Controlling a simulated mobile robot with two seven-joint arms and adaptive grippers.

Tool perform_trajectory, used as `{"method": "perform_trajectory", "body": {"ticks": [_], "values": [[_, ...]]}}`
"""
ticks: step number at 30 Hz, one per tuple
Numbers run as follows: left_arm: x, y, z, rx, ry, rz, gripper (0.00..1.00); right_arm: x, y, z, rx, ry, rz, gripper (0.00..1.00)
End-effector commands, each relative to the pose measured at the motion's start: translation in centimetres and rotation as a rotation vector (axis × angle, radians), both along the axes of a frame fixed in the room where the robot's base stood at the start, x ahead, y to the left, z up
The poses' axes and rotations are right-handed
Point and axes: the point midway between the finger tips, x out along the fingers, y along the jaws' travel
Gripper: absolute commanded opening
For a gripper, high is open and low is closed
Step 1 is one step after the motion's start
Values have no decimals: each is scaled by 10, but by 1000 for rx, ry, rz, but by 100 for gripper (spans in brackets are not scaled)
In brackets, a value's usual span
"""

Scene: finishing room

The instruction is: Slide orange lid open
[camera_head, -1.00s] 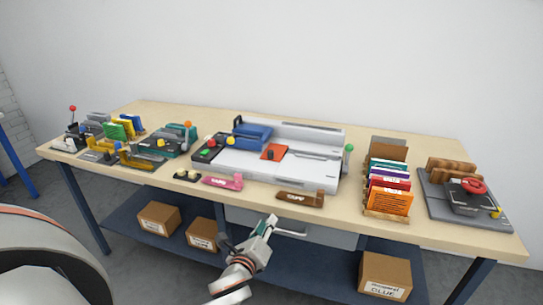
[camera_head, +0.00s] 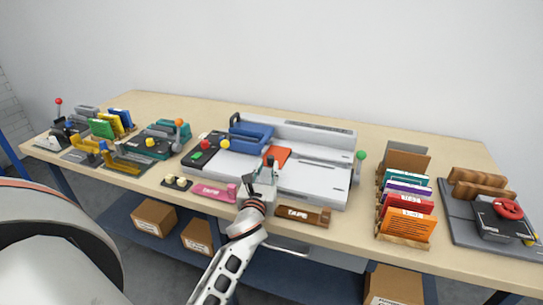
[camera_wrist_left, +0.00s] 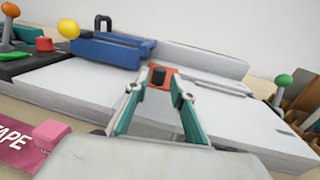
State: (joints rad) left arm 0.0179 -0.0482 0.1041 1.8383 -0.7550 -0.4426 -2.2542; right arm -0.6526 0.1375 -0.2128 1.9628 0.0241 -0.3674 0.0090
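The orange lid (camera_head: 282,153) is a small flat plate set in the top of the white machine (camera_head: 322,184). In the left wrist view the orange lid (camera_wrist_left: 172,84) carries a dark upright knob (camera_wrist_left: 158,76). My left gripper (camera_head: 264,172) is over the machine's front part, at the near side of the lid, and hides part of it. In the left wrist view my left gripper (camera_wrist_left: 158,92) is open, its two green-and-grey fingers spread with the knob seen between their tips. Whether the fingers touch the lid cannot be told. My right gripper is not in view.
A blue block (camera_head: 250,136) and a yellow ball knob (camera_head: 223,143) are left of the lid. A green ball lever (camera_head: 361,156) stands at the machine's right end. A folder rack (camera_head: 405,228) stands right.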

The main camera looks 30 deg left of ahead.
Motion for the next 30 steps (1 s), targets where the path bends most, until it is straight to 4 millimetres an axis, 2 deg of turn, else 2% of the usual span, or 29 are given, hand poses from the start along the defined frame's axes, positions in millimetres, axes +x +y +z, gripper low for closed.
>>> {"method": "perform_trajectory", "body": {"ticks": [3,9,15,22,23,25,26,30], "values": [[19,8,1,-1,-1,0,24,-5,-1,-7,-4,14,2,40],[44,18,0,-1,-1,0,24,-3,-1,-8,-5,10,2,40],[54,23,0,-1,0,-1,24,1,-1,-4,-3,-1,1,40],[55,23,0,-1,0,-1,24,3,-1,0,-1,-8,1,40],[55,23,0,-1,0,-1,21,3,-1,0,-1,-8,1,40],[55,23,0,-1,0,-1,3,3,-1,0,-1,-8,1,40],[55,23,0,-1,0,-1,0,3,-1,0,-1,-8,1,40],[55,23,0,-1,0,-1,0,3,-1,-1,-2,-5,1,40]]}}
